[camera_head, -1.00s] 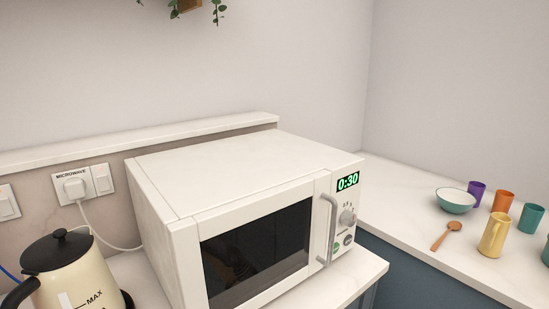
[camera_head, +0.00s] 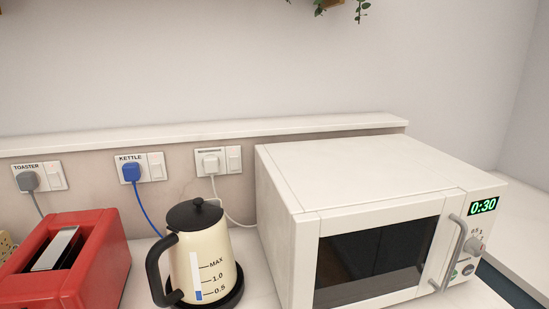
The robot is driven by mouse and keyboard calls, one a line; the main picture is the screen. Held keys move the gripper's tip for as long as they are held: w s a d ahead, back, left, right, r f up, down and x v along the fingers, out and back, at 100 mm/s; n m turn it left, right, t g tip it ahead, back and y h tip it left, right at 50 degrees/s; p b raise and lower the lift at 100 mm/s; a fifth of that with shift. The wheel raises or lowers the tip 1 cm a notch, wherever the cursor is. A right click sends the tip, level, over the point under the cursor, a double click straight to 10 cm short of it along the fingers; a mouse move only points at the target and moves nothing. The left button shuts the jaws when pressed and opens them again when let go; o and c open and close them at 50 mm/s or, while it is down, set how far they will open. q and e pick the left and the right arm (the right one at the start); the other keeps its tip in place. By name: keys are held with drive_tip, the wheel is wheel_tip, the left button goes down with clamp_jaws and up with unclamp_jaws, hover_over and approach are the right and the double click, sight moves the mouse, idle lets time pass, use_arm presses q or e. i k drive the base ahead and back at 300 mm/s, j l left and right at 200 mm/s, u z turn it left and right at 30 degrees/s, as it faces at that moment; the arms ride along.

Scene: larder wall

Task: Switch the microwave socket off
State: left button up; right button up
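The microwave socket (camera_head: 219,161) is a white wall plate at the right end of a row of three, just left of the microwave. A white plug (camera_head: 210,163) with a white cable sits in it, and its rocker switch (camera_head: 234,159) is on the right side of the plate. Its label is too small to read now; it read MICROWAVE in the earlier view. The white microwave (camera_head: 370,220) stands on the counter with its display (camera_head: 483,206) lit at 0:30. Neither of my grippers is in view.
The kettle socket (camera_head: 141,168) with a blue plug and the toaster socket (camera_head: 40,177) with a grey plug are to the left. A cream kettle (camera_head: 208,250) stands below and in front of the microwave socket. A red toaster (camera_head: 100,265) is at left.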

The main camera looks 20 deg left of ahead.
sight(234, 160)
drive_tip(key=k+j+u, duration=0.25)
drive_tip(key=u, duration=0.2)
drive_tip(key=k+j+u, duration=0.15)
drive_tip(key=j+u, duration=0.3)
